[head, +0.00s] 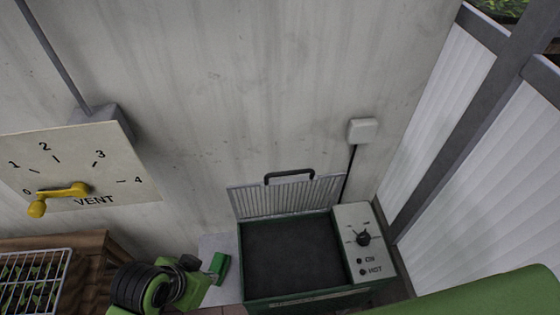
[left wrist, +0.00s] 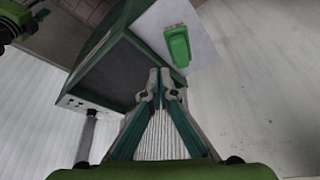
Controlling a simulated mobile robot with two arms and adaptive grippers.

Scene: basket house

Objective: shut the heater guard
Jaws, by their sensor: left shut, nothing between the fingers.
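The heater is a green box (head: 315,294) with a dark flat top, low against the wall. Its guard (head: 292,200), a pale slatted panel with a black handle (head: 290,175), stands upright along the heater's back edge, so it is open. Slats of the guard (left wrist: 160,140) show between my left fingers in the left wrist view. My left gripper (left wrist: 158,76) is shut and empty, its tips over the heater's edge in that view; I cannot tell whether they touch it. In the head view my left arm is at the heater's left. My right gripper is not clearly seen.
A control panel (head: 352,222) with a knob is on the heater's right. A green block (head: 220,267) lies on a pale slab at its left. A white wall box (head: 362,130) has a black cord. The vent dial (head: 130,165) and a seedling rack (head: 35,282) are at left.

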